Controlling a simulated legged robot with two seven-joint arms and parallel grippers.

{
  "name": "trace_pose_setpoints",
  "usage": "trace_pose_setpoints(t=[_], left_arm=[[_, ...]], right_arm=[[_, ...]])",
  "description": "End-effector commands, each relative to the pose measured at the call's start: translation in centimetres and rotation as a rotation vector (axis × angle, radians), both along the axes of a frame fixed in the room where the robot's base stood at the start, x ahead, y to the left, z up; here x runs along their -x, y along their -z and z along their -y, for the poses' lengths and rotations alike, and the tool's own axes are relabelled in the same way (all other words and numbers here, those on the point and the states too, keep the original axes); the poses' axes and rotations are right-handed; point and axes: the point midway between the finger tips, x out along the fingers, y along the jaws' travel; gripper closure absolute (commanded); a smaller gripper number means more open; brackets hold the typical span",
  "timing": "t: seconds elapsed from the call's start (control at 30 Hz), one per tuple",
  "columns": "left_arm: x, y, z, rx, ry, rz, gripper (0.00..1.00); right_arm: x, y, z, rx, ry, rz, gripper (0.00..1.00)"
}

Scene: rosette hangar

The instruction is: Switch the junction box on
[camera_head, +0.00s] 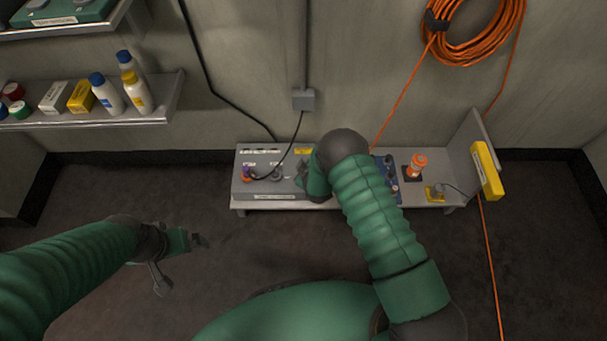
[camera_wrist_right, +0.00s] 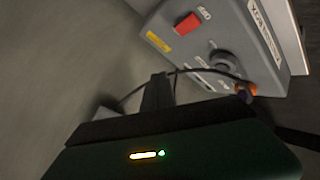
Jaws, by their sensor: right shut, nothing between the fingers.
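The grey junction box (camera_head: 262,187) stands on a low bench by the wall; it also shows tilted in the right wrist view (camera_wrist_right: 232,37). In that view its red switch (camera_wrist_right: 188,22) is near a yellow label, beside a round dark socket or knob (camera_wrist_right: 222,60) and a purple-orange plug (camera_wrist_right: 245,91). I cannot tell the switch's position. My right gripper (camera_head: 301,177) is at the box's right end, hiding the switch in the head view. Its fingers (camera_wrist_right: 158,90) are shut and empty, apart from the switch in the wrist view. My left gripper (camera_head: 199,241) hangs over the floor, away from the box.
Right of my arm, the bench (camera_head: 411,190) carries an orange-topped item (camera_head: 417,162), a small yellow part (camera_head: 435,192) and an upright panel with a yellow block (camera_head: 487,171). A black cable reaches the plug. A shelf (camera_head: 150,112) with bottles is at left; an orange cable coil (camera_head: 470,50) hangs above.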

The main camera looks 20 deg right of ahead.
Motion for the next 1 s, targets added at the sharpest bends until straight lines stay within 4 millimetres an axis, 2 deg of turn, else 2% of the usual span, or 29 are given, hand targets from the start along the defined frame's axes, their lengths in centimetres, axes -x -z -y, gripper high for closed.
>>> trace_pose_setpoints(t=[0.27,0.7,0.83,1.0], left_arm=[[0.0,1.8,0.0,0.000,0.000,0.000,0.00],[0.0,7.6,0.0,0.000,0.000,0.000,0.00],[0.0,8.1,0.0,0.000,0.000,0.000,0.00],[0.0,8.0,0.0,0.000,0.000,0.000,0.00]], right_arm=[[-0.2,1.9,0.1,-0.001,0.001,-0.001,1.00],[-1.0,8.1,0.3,-0.001,0.001,-0.001,1.00],[-1.2,8.8,0.3,-0.001,0.000,-0.001,1.00],[-1.2,8.7,0.3,-0.001,0.001,-0.001,1.00]])
